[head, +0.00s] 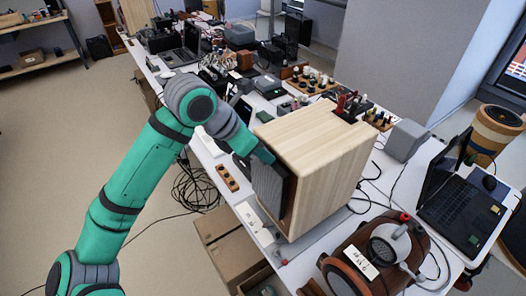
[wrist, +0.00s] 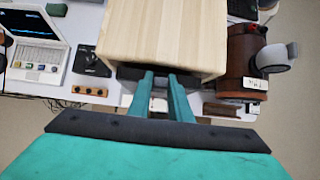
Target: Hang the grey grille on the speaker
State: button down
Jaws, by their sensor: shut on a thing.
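The speaker (head: 330,150) is a pale wooden box on the white table, its front facing left in the head view. Its pale top (wrist: 165,35) fills the upper middle of the wrist view. The grey grille (head: 268,188) is a dark upright panel close in front of the speaker's front face. My gripper (head: 264,154) is shut on the grille's upper edge. In the wrist view my gripper's teal fingers (wrist: 160,78) reach to a dark edge just before the speaker. I cannot tell whether the grille touches the speaker; its far side is hidden.
A brown device with a round white part (head: 385,245) stands right of the speaker, near an open laptop (head: 460,195). A cardboard box (head: 228,245) sits on the floor below the table edge. Cables hang there too.

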jog(key=shift+w+d, duration=0.2)
jog(key=shift+d, duration=0.15)
dwell(0.6)
jog(key=shift+f, duration=0.6)
dwell(1.7)
